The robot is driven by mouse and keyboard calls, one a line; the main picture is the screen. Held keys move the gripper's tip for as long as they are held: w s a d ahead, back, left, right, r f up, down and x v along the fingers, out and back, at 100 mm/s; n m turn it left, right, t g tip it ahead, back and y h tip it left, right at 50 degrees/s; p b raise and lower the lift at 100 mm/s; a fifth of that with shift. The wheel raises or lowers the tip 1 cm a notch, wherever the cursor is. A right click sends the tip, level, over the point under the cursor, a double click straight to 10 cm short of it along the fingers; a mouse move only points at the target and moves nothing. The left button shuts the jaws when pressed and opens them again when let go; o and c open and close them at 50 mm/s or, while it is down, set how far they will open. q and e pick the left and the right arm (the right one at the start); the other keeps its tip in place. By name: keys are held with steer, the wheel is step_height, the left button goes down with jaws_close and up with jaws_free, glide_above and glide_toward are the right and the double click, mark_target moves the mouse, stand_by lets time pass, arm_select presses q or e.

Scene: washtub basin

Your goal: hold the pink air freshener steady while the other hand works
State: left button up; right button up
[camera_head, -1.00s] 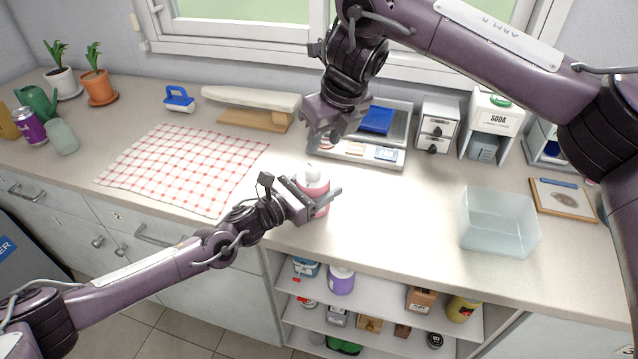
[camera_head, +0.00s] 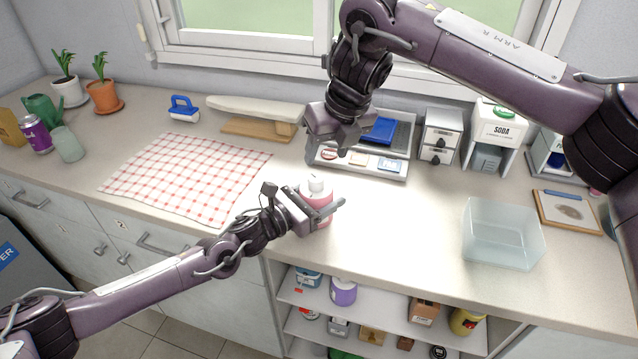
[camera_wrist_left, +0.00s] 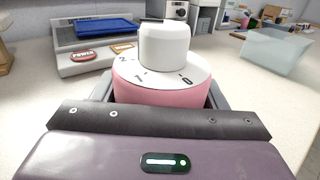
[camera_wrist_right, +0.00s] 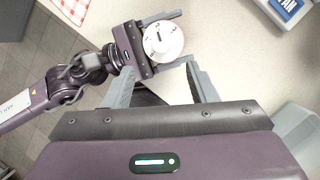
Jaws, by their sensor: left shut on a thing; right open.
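The pink air freshener (camera_head: 318,194) stands upright on the counter near its front edge, with a white top and knob. In the left wrist view its pink body (camera_wrist_left: 165,95) sits between the fingers, below a white dial with dark marks and a white knob. My left gripper (camera_head: 322,214) is shut around the body from the left. My right gripper (camera_head: 326,152) is open and empty, above and behind the freshener. In the right wrist view the freshener's white top (camera_wrist_right: 163,41) shows beyond the open fingers (camera_wrist_right: 160,85).
A scale with a blue tray (camera_head: 383,131) stands behind the freshener. A clear tub (camera_head: 502,235) is to the right, with bare counter between. A red checked cloth (camera_head: 185,177) lies to the left. Open shelves (camera_head: 385,310) are below the counter edge.

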mark_target(317, 178)
steer(key=w+d+r+m+g+y, duration=0.1)
steer(key=m, duration=1.1)
steer(key=w+d+r+m+g+y, duration=0.1)
steer(key=w+d+m, duration=0.1)
steer(key=m, duration=1)
steer(key=x, duration=1.2)
steer(key=shift+s, duration=0.4)
steer(key=shift+r, duration=0.1)
steer(key=c, duration=1)
